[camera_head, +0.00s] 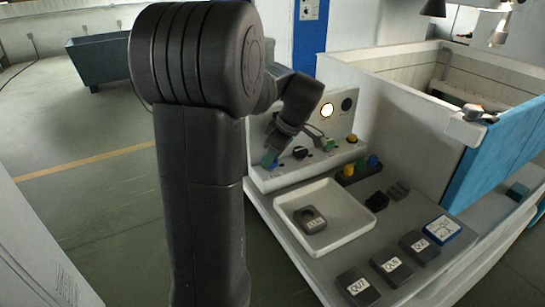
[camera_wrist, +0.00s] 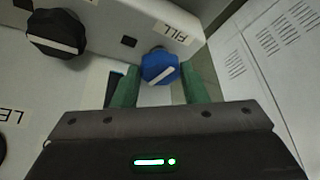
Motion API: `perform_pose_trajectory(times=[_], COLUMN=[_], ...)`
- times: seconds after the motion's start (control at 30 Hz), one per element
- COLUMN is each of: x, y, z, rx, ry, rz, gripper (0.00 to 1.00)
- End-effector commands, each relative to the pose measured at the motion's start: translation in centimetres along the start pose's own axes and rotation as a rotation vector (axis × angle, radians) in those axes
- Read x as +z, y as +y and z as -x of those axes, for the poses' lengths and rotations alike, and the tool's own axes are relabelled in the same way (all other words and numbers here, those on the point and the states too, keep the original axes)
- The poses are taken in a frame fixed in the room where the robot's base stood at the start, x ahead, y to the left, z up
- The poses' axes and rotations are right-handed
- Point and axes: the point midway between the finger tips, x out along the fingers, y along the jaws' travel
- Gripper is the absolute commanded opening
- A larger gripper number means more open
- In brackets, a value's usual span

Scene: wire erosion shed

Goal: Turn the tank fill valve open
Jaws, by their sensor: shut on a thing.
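The tank fill valve is a blue knob (camera_wrist: 160,66) with a white pointer bar, beside a FILL label (camera_wrist: 172,32) on the pale panel in the wrist view. The pointer lies slantwise, rising to the right in that view. My gripper (camera_wrist: 161,84) has its two green fingers on either side of the knob, shut on it. In the head view the gripper (camera_head: 271,158) reaches down to the left end of the control panel (camera_head: 268,182). The arm and fingers hide most of the knob there.
A black knob (camera_wrist: 56,34) with a white pointer sits near the fill knob on the panel. Below the panel, a white tray (camera_head: 345,232) holds a dark labelled block (camera_head: 309,219). Several dark labelled blocks and a blue-edged card (camera_head: 443,229) lie on the bench. A machine tank stands at right.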

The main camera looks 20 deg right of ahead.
Motion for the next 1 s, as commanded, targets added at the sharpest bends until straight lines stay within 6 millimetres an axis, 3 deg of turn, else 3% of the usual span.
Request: perform_pose_trajectory(times=[0.4,0.93,0.97,1.0], x=[0.03,0.02,0.01,0.01], y=[0.22,0.24,0.24,0.23], z=[0.04,0.03,0.03,0.03], rx=[-0.066,-0.074,-0.074,-0.074], ry=[-0.002,-0.002,-0.002,-0.002], rz=[0.163,0.183,0.183,0.183], gripper=[0.17,0.17,0.43,0.49])
